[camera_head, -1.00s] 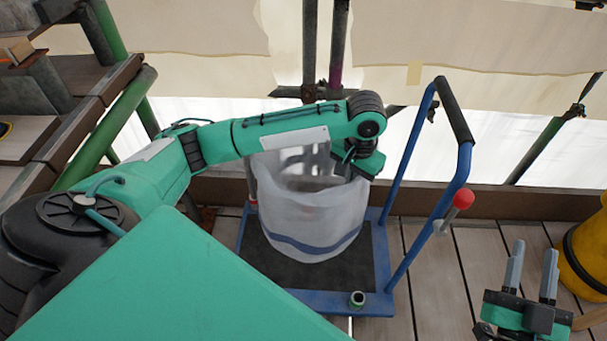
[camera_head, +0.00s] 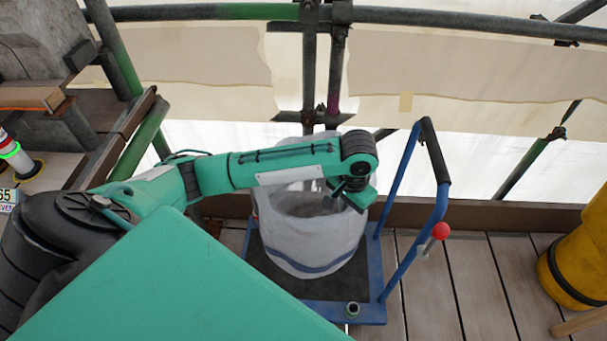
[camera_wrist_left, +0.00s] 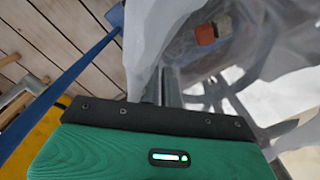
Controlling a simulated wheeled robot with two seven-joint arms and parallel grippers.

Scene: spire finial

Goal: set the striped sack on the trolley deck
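The striped sack (camera_head: 310,245) is a translucent whitish bag with a blue band near its bottom. It is upright over the dark trolley deck (camera_head: 340,287), inside the blue frame; I cannot tell whether its full base touches. My left gripper (camera_head: 347,193) is at the sack's right rim, and its fingers look closed on the wall. In the left wrist view the fingers (camera_wrist_left: 168,88) are close together with the sack's pale wall (camera_wrist_left: 143,50) gathered at them. Small red and grey blocks (camera_wrist_left: 210,32) show beyond the wall. My right gripper is out of view.
The trolley's blue handle (camera_head: 412,190) with a red knob (camera_head: 441,231) rises to the right of the sack. A yellow object (camera_head: 580,255) stands at far right. Scaffold rails and pale sheeting are behind. Bare planks (camera_head: 475,285) lie right of the trolley.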

